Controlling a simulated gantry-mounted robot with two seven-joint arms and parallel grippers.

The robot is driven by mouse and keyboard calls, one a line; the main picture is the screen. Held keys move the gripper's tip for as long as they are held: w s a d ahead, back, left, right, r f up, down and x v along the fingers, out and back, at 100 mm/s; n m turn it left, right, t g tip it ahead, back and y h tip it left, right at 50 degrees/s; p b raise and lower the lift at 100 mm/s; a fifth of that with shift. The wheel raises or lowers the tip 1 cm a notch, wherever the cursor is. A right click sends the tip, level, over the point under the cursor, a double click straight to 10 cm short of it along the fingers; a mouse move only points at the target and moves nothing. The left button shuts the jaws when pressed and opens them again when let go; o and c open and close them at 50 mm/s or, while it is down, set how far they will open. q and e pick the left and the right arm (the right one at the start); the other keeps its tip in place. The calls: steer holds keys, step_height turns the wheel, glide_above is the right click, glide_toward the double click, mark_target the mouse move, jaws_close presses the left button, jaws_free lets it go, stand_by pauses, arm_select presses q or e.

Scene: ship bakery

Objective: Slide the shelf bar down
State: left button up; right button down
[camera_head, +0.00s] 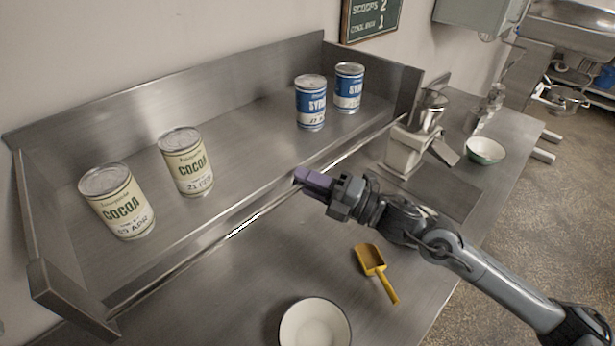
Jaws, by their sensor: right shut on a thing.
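The shelf bar (243,224) is a thin shiny metal rod. It runs along the open front edge of the steel shelf (240,148), from the lower-left end post to the upper-right end. My right gripper (301,177) has purple fingers and is shut on the bar near its middle, coming in from the lower right. The fingers hide the part of the bar between them. On the shelf stand two cocoa cans (118,202), (187,162) at the left and two blue cans (311,103), (349,88) at the right. My left gripper is not in view.
Below the bar on the steel counter are a white bowl (315,326) and a yellow scoop (372,265). A metal dispenser (406,149) stands past the shelf's right end, with a green bowl (485,151) beyond. A dark sign (370,17) hangs on the wall.

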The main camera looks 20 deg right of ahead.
steer(key=shift+f, duration=0.6)
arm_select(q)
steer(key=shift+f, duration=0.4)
arm_select(e)
steer(key=shift+r, duration=0.1)
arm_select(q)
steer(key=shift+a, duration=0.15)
arm_select(e)
steer(key=c, duration=1.1)
jaws_free()
arm_select(q)
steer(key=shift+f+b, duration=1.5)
steer(key=shift+b, duration=0.05)
arm_select(e)
steer(key=v, duration=1)
steer(key=shift+s+d, duration=0.25)
steer(key=shift+s, duration=0.1)
